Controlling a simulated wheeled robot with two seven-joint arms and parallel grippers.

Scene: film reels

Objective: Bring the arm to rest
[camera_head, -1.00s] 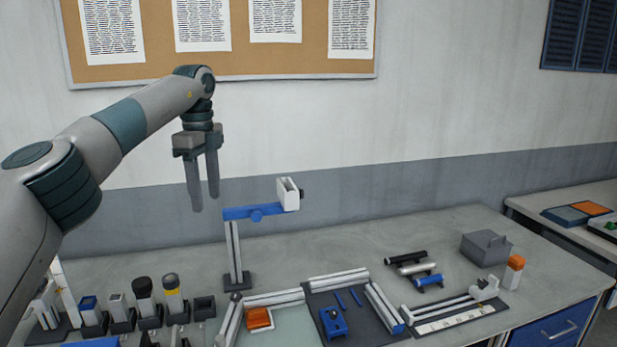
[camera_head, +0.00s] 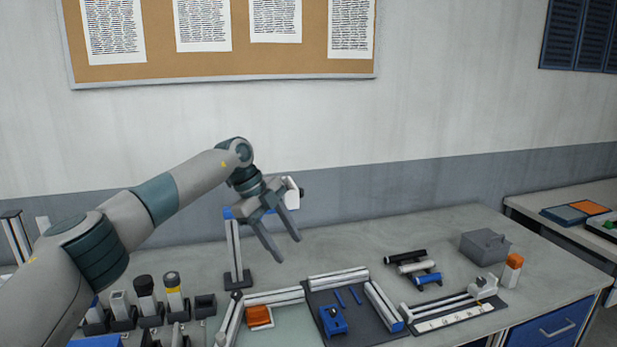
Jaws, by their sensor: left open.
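My left arm comes in from the left, and its gripper (camera_head: 286,250) is open with nothing between its fingers. The fingers point down and to the right, in front of the blue and white stand (camera_head: 233,254) on the table. The gripper hides much of the stand's blue crossbar and part of its white head. My right gripper is not in view.
On the table (camera_head: 440,228) are a dark mat with a blue block (camera_head: 333,321), several bottles in holders (camera_head: 147,300), dark and blue cylinders (camera_head: 427,279), a grey box (camera_head: 485,247) and an orange-capped bottle (camera_head: 512,269). The back middle of the table is clear.

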